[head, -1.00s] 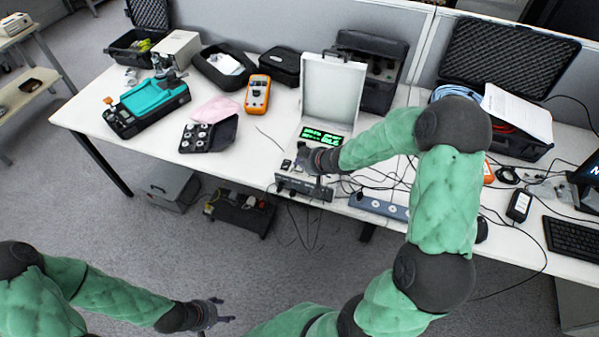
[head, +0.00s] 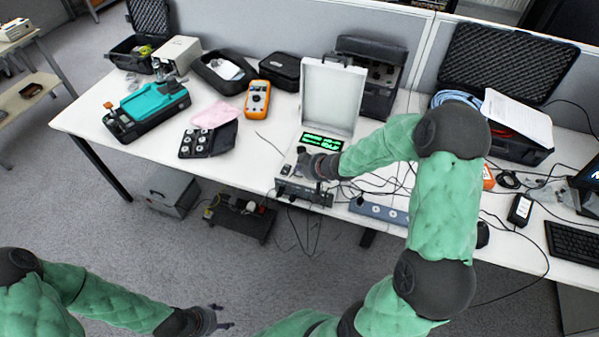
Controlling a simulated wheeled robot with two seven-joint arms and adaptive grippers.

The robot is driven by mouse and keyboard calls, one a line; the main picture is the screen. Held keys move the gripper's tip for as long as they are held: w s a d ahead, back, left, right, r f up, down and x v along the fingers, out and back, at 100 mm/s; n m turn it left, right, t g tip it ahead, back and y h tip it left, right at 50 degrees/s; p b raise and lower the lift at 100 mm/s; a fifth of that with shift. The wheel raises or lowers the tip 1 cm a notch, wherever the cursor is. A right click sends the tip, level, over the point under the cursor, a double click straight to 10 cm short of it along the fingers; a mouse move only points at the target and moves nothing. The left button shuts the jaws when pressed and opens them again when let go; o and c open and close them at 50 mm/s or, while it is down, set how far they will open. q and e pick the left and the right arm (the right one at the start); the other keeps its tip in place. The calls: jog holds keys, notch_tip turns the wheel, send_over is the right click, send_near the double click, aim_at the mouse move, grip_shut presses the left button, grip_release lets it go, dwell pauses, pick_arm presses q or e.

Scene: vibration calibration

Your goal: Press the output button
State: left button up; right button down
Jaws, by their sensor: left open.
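The calibration device (head: 328,92) stands on the table with its white lid open and upright. Its lit green display (head: 322,142) shows on the panel below the lid. My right gripper (head: 301,160) is over the device's panel, just below and left of the display. Its fingers cover part of the panel, and the output button cannot be made out. Whether the fingers are open or touch the panel cannot be told. My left gripper (head: 222,316) is open and empty, low over the floor in front of the table.
An orange multimeter (head: 257,99), a black case with round weights (head: 208,139) and a teal instrument (head: 153,100) stand left of the device. Cables and a power strip (head: 379,211) lie to its right. A keyboard (head: 575,243) is at far right.

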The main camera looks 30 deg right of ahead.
aim_at(301, 175)
jog(key=shift+f, duration=0.15)
dwell(0.4)
jog(key=shift+f, duration=0.3)
dwell(0.3)
jog(key=shift+r+p, duration=0.4)
jog(key=shift+r, duration=0.1)
jog(key=shift+r, duration=0.1)
notch_tip(301, 175, up, 6)
jog(key=p, duration=0.6)
jog(key=shift+p, duration=0.35)
